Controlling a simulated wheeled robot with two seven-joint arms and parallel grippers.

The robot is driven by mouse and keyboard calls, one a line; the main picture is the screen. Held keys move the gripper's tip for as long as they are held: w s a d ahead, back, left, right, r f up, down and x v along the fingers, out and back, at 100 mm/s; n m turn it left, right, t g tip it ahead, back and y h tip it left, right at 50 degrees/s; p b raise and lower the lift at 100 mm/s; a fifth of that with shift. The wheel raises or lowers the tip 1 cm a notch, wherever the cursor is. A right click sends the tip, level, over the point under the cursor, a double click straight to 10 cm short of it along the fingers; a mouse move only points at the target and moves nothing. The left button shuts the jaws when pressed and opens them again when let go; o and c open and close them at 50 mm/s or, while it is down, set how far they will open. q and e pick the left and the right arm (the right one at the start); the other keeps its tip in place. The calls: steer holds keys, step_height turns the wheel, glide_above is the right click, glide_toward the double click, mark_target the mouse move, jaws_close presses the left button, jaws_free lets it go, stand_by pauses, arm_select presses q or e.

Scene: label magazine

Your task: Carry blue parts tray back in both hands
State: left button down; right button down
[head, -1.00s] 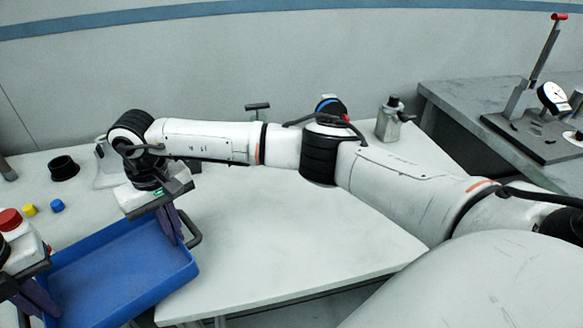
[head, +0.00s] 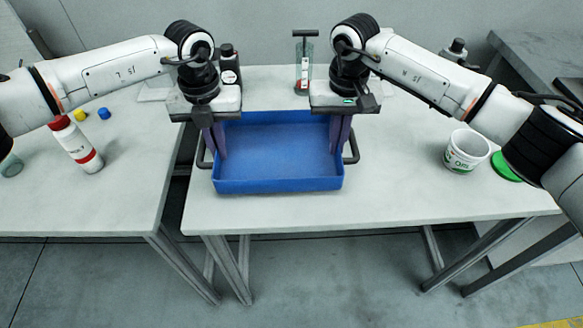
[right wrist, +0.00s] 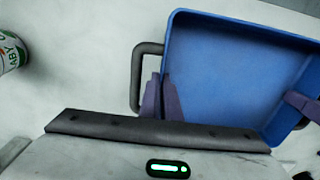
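The blue parts tray (head: 278,185) is level over the left part of the right-hand table, with a dark handle at each side. I cannot tell whether its base touches the table. My left gripper (head: 215,145) is at the tray's left side, its purple fingers close together at the wall beside the handle. My right gripper (head: 340,140) is at the right side in the same way. In the right wrist view, its fingers (right wrist: 165,98) close at the tray wall (right wrist: 168,50) by the handle (right wrist: 137,78). The tray looks empty; the grippers hide parts of its side walls.
The right table (head: 400,205) has clear room right of the tray. A white tub (head: 466,152) and green lid (head: 507,167) stand there. A red-capped bottle (head: 78,147) is on the left table (head: 125,190).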

mark_target(221, 163)
arm_select(q)
steer(key=shift+a, duration=0.15)
steer(key=shift+f, duration=0.1)
arm_select(e)
steer(key=shift+f, duration=0.1)
